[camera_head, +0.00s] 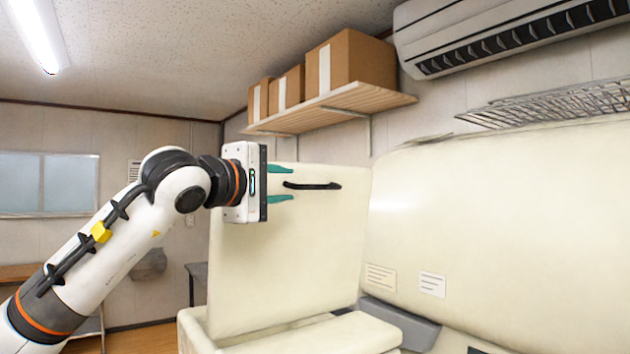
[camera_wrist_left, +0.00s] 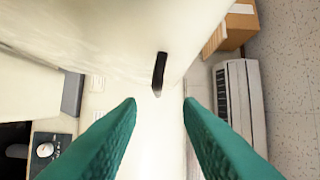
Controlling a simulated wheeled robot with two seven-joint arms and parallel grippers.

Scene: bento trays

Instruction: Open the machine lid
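The cream machine lid (camera_head: 300,245) stands raised, tilted steeply up, in the middle of the head view; it also shows in the left wrist view (camera_wrist_left: 110,40). Its black bar handle (camera_head: 312,186) is near the upper part of its face and shows in the left wrist view (camera_wrist_left: 159,72). My left gripper (camera_head: 281,183) is open, its two teal fingers pointing at the handle from the left. In the left wrist view the handle lies beyond the fingertips, between them, and nothing is held. My right gripper is not in view.
The cream machine body (camera_head: 500,230) fills the right side. A wooden shelf (camera_head: 340,105) with cardboard boxes (camera_head: 350,62) hangs above the lid. An air conditioner (camera_head: 510,35) and wire rack (camera_head: 560,103) are at upper right. The room left of the lid is mostly open.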

